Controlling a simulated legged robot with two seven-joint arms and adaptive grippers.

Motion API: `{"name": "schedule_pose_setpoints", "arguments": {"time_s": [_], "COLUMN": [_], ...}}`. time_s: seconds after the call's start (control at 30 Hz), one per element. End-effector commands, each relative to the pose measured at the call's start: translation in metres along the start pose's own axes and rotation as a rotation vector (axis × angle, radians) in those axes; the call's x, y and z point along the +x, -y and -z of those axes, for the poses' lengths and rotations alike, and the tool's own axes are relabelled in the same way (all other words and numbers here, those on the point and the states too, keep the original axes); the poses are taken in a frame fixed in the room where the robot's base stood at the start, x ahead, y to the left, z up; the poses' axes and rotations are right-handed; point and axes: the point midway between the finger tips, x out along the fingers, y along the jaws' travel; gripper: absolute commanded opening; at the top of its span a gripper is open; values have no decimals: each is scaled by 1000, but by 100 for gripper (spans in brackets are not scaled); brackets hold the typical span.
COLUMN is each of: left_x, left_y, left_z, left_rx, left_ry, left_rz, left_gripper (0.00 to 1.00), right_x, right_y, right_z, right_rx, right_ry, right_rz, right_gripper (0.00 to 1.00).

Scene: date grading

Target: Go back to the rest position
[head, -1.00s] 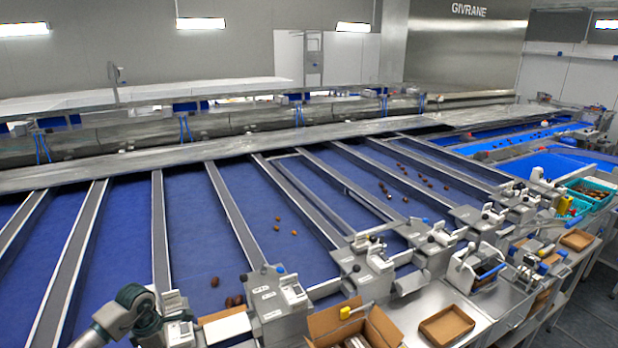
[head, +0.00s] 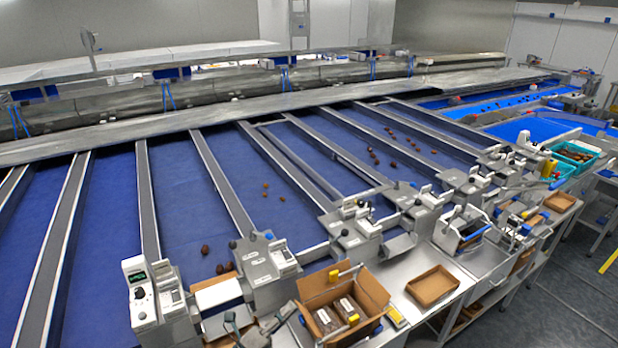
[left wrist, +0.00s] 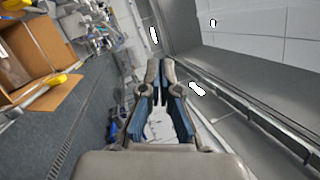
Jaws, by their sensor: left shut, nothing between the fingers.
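My left gripper (head: 240,325) shows at the bottom edge of the head view, in front of the machine's near edge and left of an open cardboard box. In the left wrist view the left gripper (left wrist: 160,72) points away from the camera, its two grey fingers close together and nothing held between them. Most of the left arm is out of the head view. My right gripper does not show in either view.
The open cardboard box (head: 316,290) holds packed trays. An empty shallow brown tray (head: 432,287) lies on the steel bench. Blue belts (head: 190,190) with a few dates run behind the control boxes (head: 145,295). Free grey floor (head: 560,310) lies at right.

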Motion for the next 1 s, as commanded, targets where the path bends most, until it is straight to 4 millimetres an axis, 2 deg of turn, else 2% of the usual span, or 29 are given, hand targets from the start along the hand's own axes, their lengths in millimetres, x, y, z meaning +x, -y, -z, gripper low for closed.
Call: {"name": "schedule_pose_setpoints", "arguments": {"time_s": [0.03, 0.1, 0.17, 0.2, 0.27, 0.33, 0.4, 0.5, 0.7, 0.87, 0.9, 1.0], "left_x": [-14, -45, -82, -110, -151, -196, -234, -276, -339, -378, -384, -389], "left_y": [-10, -33, -62, -82, -109, -133, -149, -160, -163, -154, -161, -201], "left_z": [-10, -29, -37, -36, -26, -8, 14, 44, 100, 140, 146, 150], "left_rx": [-177, -426, -636, -767, -937, -1096, -1220, -1348, -1523, -1626, -1636, -1627], "left_ry": [159, 399, 601, 730, 902, 1069, 1203, 1347, 1562, 1699, 1717, 1719], "left_rz": [-26, -89, -165, -224, -314, -417, -508, -621, -811, -949, -971, -982], "left_gripper": [0, 0, 0, 0, 0, 0, 0, 0, 0, 0, 0, 0], "right_x": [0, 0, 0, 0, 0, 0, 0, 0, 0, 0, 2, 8], "right_y": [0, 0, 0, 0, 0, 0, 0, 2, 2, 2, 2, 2], "right_z": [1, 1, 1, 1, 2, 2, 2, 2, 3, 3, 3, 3], "right_rx": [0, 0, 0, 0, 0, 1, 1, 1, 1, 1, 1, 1], "right_ry": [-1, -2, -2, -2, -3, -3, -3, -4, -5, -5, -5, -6], "right_rz": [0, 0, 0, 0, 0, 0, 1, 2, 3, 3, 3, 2], "right_gripper": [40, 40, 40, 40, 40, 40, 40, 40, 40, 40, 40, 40]}}
